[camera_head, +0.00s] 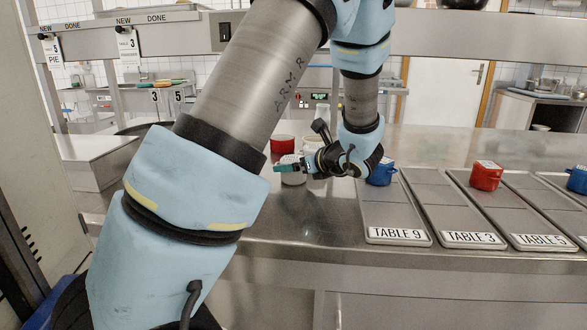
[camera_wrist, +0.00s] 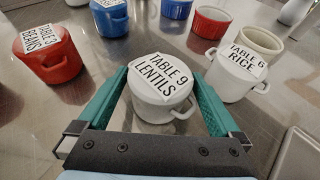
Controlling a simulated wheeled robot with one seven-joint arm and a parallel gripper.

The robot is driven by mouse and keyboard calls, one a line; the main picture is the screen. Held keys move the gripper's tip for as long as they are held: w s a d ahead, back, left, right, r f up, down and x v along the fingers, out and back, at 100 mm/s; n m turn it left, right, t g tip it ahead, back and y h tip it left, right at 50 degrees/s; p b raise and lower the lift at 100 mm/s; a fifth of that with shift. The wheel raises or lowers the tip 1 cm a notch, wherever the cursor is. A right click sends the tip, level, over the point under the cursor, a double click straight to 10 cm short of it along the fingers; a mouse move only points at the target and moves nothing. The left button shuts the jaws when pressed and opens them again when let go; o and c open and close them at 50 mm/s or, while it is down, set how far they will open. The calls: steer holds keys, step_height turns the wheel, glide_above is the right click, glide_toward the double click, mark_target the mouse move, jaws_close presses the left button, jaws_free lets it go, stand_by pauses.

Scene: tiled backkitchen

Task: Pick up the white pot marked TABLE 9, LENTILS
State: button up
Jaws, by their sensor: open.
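The white pot marked TABLE 9, LENTILS (camera_wrist: 160,98) stands upright on the steel counter in the wrist view. My gripper (camera_wrist: 162,82) is open, with one green finger on each side of the pot. The right finger is close to the pot's handle; I cannot tell whether either finger touches it. In the head view my gripper (camera_head: 284,169) is low over the counter, and the white pot (camera_head: 293,178) shows partly behind its fingers.
A white TABLE 6, RICE pot (camera_wrist: 231,82) stands close on the right. A red TABLE 3, BEANS pot (camera_wrist: 48,58) is on the left. A tray marked TABLE 9 (camera_head: 400,222) holds a blue pot (camera_head: 381,174).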

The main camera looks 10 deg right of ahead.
steer(key=shift+w+a+f, duration=0.15)
steer(key=shift+w, duration=0.1)
steer(key=shift+c, duration=0.2)
steer(key=c, duration=1.4)
